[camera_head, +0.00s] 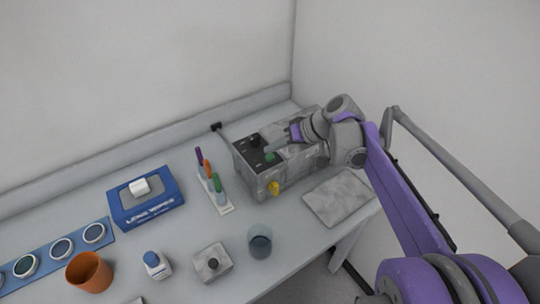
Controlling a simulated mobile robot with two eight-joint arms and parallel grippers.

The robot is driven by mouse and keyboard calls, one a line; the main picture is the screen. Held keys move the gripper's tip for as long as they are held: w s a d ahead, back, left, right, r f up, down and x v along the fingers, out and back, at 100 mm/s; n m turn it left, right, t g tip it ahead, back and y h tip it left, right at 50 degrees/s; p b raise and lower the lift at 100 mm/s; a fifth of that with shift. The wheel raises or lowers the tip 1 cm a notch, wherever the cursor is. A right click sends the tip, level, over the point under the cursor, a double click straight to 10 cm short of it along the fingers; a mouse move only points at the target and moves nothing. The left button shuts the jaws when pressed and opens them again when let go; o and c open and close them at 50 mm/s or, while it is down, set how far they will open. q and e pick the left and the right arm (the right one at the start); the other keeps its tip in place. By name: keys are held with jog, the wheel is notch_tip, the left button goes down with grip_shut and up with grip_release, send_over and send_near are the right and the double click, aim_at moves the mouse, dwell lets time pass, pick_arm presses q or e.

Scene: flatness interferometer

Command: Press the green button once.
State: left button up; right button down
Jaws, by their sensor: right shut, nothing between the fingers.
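The green button (269,156) sits on the dark top panel of a grey instrument box (262,178) at the back right of the bench. My right arm, purple and grey, comes in from the right. My right gripper (293,133) is shut and empty over the box's top, a little to the right of and behind the green button. A gap shows between the gripper and the button in the picture. The height of the fingertips over the panel is hard to tell. My left gripper is not in view.
A yellow knob (274,188) is on the box's front. A pen rack (226,209), glass (260,243), lens wipes box (146,203), small bottle (155,264), orange cup (88,272) and grey block (212,262) stand on the bench. A grey plate (338,197) lies right of the box.

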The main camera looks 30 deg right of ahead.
aim_at(273, 157)
dwell(0.4)
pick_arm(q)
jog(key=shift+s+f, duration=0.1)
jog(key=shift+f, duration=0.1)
pick_arm(e)
jog(key=shift+f, duration=0.4)
pick_arm(q)
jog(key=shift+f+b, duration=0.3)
jog(key=shift+b, duration=0.05)
pick_arm(e)
jog(key=shift+f, duration=0.45)
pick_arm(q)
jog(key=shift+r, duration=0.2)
pick_arm(e)
jog(key=shift+r, duration=0.15)
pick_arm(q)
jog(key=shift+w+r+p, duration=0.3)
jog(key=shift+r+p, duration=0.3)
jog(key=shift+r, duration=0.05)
pick_arm(e)
jog(key=shift+r, duration=0.7)
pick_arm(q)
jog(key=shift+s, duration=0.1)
pick_arm(e)
jog(key=shift+r, duration=0.1)
